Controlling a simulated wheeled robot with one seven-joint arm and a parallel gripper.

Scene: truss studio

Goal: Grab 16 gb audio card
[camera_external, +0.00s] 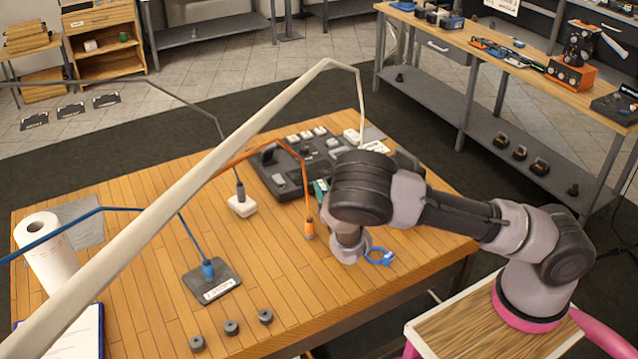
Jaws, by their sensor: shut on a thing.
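A dark tray (262,178) stands at the back middle of the wooden table and holds several small grey, white and black pieces. A small teal-green piece (320,187) shows at its near right part, beside my arm. The lettering is too small to read, so I cannot tell which piece is the 16 gb audio card. My gripper (347,250) is low over the table's right part, in front of the tray. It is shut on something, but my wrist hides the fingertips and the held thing. A blue ring-like piece (380,256) shows just right of it.
Cables hang over the table, ending in an orange plug (309,229), a white block (242,206) and a blue plug on a dark labelled plate (212,289). A paper roll (48,250) stands left. Several dark round pieces lie along the front.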

